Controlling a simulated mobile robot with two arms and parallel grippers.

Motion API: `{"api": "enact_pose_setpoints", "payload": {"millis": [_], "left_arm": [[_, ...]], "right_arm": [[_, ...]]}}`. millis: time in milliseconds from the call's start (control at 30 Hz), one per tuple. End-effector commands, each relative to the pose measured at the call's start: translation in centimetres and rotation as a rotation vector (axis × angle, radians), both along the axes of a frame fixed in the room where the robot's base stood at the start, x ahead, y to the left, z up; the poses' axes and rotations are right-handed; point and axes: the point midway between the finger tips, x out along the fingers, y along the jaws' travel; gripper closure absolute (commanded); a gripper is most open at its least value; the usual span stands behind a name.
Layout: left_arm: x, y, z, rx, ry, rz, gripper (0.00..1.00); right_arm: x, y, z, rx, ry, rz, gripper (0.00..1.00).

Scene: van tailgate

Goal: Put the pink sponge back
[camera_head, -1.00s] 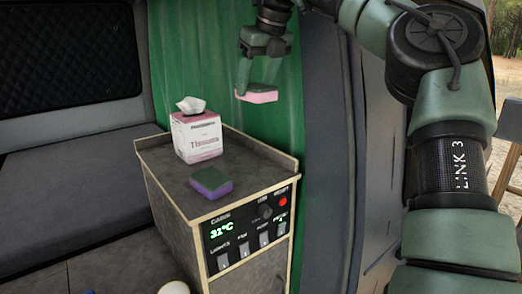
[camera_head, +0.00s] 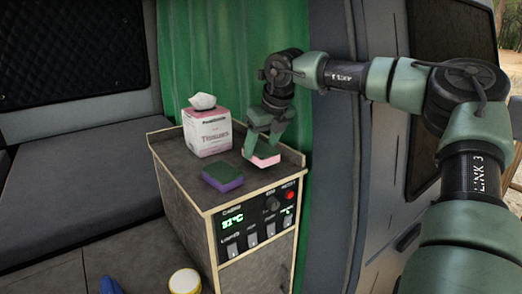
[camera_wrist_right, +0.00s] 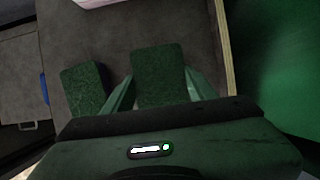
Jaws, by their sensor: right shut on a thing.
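The pink sponge (camera_head: 265,160), pink below with a dark green top, is between the fingers of my right gripper (camera_head: 262,148), low over or on the right part of the cabinet top (camera_head: 178,163). I cannot tell whether it touches the surface. In the right wrist view its green top (camera_wrist_right: 160,75) shows between the two fingers, which are shut on it. A purple sponge with a green top (camera_head: 222,178) lies on the cabinet to its left; its green top also shows in the right wrist view (camera_wrist_right: 84,88). My left gripper is not in view.
A tissue box (camera_head: 207,134) stands at the back left of the cabinet top. A raised wooden edge runs along the back and right. The control panel (camera_head: 256,219) is on the cabinet front. A green curtain (camera_head: 225,60) hangs behind. Bare top lies between the sponges.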

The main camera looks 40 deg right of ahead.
Motion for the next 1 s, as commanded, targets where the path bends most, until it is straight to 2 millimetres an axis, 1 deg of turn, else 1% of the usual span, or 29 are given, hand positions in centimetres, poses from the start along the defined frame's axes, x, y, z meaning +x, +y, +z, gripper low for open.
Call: {"api": "enact_pose_setpoints", "payload": {"millis": [33,100,167,400,533,567,600,633,900,1000], "left_arm": [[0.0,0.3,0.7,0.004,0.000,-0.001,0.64],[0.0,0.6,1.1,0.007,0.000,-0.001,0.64],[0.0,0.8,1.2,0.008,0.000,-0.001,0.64],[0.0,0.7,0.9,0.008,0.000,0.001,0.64],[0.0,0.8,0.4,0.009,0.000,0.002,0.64],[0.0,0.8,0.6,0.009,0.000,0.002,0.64],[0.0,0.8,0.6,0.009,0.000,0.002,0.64],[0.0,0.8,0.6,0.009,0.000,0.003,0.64],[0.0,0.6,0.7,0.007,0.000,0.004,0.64],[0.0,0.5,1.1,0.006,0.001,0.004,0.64]], "right_arm": [[-0.1,-0.1,-0.7,0.002,0.006,0.000,1.00],[-0.1,0.0,-1.7,0.001,0.005,0.000,1.00],[0.0,0.0,-2.2,0.002,0.002,-0.001,1.00],[0.0,0.0,-2.5,0.000,0.000,0.000,1.00],[0.0,-0.1,-2.9,-0.001,0.000,0.000,1.00],[0.0,0.0,-2.7,-0.001,0.000,0.000,0.38],[0.0,-0.1,-2.7,-0.001,0.000,0.000,0.26],[0.0,0.0,-2.7,-0.001,0.000,0.000,0.21],[0.0,-0.1,-2.7,0.000,0.001,0.000,0.21],[0.0,-0.1,-2.3,0.000,0.001,0.000,0.21]]}}
